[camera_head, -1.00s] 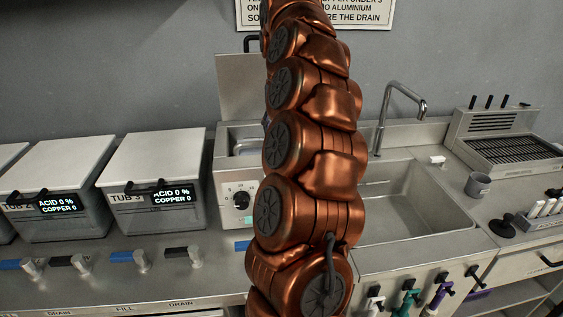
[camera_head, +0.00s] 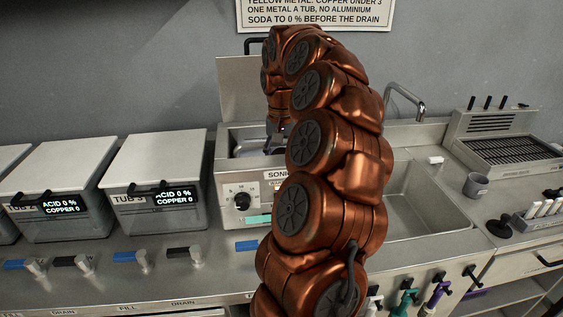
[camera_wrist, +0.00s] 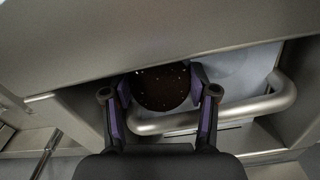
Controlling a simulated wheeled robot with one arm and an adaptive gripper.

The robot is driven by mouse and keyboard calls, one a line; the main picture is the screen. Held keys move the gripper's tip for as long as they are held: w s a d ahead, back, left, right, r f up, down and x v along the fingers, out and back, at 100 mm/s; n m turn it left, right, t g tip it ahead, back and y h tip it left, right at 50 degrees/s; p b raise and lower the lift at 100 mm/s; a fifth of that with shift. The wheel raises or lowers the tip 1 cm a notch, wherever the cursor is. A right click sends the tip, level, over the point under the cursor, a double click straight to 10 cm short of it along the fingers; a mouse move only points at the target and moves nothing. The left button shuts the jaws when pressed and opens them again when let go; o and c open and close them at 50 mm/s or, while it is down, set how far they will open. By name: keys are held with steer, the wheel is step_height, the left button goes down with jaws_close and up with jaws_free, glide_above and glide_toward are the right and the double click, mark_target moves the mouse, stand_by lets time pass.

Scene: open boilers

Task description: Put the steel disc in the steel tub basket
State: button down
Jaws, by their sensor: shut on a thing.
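My gripper (camera_wrist: 162,95) is shut on a dark brown, speckled round disc (camera_wrist: 163,88), with a purple-lined finger on each side of it. In the head view my gripper (camera_head: 273,142) is small and partly hidden by my arm, over the open steel tub marked SONIC (camera_head: 226,165). In the wrist view a bent steel bar (camera_wrist: 215,117) like a basket handle runs beside and below the disc. A pale inner surface (camera_wrist: 240,72) shows behind it. The basket itself is mostly hidden, and I cannot tell if the disc touches it.
The tub's raised lid (camera_head: 240,88) stands at the back. Closed lidded tubs (camera_head: 155,165) stand to the left, with taps (camera_head: 135,258) in front. A sink (camera_head: 415,210) with a faucet (camera_head: 408,97) lies to the right. A grey cup (camera_head: 477,185) stands farther right.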

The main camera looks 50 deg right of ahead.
mark_target(281, 152)
steer(key=shift+f, duration=0.95)
steer(key=shift+w+d+f+p, duration=0.2)
steer(key=shift+w+f+p, duration=0.2)
steer(key=shift+p, duration=0.1)
steer(key=shift+f+b, duration=0.4)
steer(key=shift+b, duration=0.05)
steer(key=c, duration=0.6)
jaws_free()
steer(key=shift+r, duration=0.1)
steer(key=shift+r+p, duration=0.4)
steer(key=shift+p, duration=0.1)
steer(key=shift+r+b, duration=0.7)
steer(key=shift+r, duration=5.2)
